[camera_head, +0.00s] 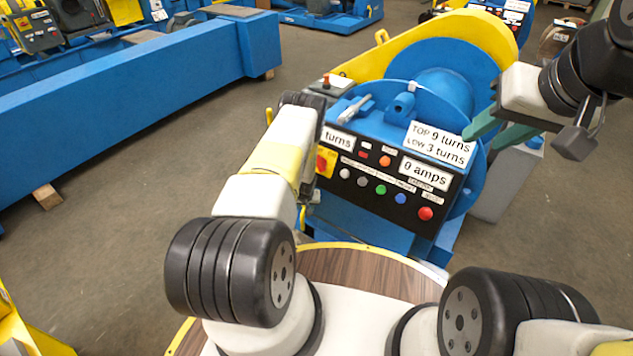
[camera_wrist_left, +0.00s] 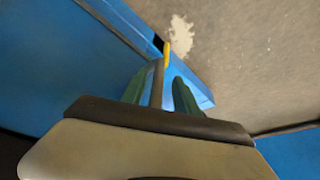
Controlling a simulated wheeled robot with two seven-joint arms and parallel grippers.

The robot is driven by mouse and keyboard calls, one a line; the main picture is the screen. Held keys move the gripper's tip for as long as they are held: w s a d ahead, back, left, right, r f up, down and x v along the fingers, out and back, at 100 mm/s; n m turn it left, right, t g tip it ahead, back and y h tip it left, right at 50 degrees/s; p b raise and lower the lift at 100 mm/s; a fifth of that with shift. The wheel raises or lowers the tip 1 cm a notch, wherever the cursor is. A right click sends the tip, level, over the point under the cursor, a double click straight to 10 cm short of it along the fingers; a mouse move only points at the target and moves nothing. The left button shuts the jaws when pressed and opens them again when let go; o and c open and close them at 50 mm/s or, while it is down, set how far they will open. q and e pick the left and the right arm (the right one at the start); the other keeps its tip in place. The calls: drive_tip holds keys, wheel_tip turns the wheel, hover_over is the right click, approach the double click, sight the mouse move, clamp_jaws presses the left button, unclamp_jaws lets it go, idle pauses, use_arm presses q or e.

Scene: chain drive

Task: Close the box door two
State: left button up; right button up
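A blue machine carries a control panel (camera_head: 385,185) with buttons and labels in the head view. No part is marked as box door two, and I cannot tell which panel it is. My left gripper's fingers are hidden behind my arm in the head view. In the left wrist view, my left gripper (camera_wrist_left: 160,95) has two green fingers set apart. A thin brownish bar (camera_wrist_left: 157,85) shows between them, with a blue panel edge (camera_wrist_left: 203,92) beside them; contact is unclear. My right gripper (camera_head: 497,130) is open and looks empty, in front of the machine's upper right side.
A long blue beam (camera_head: 130,90) stands at the left. A grey container (camera_head: 508,180) stands on the floor right of the machine. A wood-topped round surface (camera_head: 360,270) is close below my arms. Grey floor is clear at left and right.

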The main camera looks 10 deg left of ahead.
use_arm(q)
drive_tip(key=v, duration=0.7)
drive_tip(key=shift+r, duration=0.15)
drive_tip(key=shift+s, duration=0.15)
